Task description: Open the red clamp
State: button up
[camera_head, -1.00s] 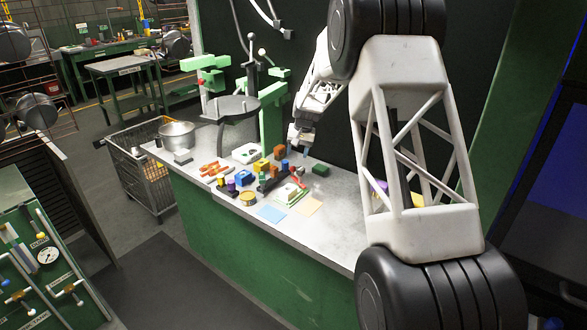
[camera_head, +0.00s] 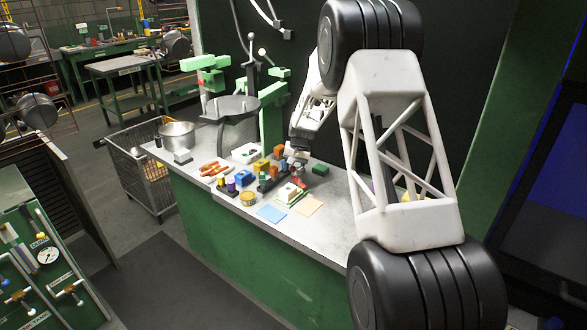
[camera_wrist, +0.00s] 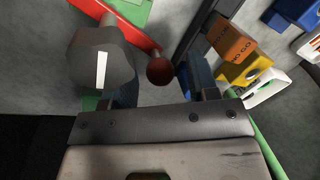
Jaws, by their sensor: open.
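The red clamp shows in the wrist view as a red lever (camera_wrist: 128,30) running down to a round red knob (camera_wrist: 160,70). In the head view a small red part of the clamp (camera_head: 298,183) shows on the bench just below my gripper (camera_head: 297,158). In the wrist view my gripper (camera_wrist: 160,80) is open. Its blue right finger stands right of the red knob, and its left finger is partly hidden behind a dark grey knob with a white mark (camera_wrist: 100,60). The red knob lies between the fingers. I cannot tell whether either finger touches it.
Orange (camera_wrist: 230,42) and yellow (camera_wrist: 243,72) blocks lie close right of my gripper in the wrist view. A green block (camera_head: 320,169) stands to its right in the head view.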

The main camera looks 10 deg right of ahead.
jog(key=shift+f, duration=0.15)
jog(key=c, duration=0.9)
jog(key=shift+s+a+n, duration=0.15)
jog(key=shift+a+n, duration=0.25)
jog(key=shift+n, duration=0.5)
jog(key=o, duration=0.9)
jog(key=shift+d+r, duration=0.25)
jog(key=shift+r, duration=1.05)
jog(key=shift+d+r, duration=0.25)
jog(key=shift+r, duration=1)
jog(key=shift+d+r, duration=0.25)
jog(key=shift+r, duration=1.05)
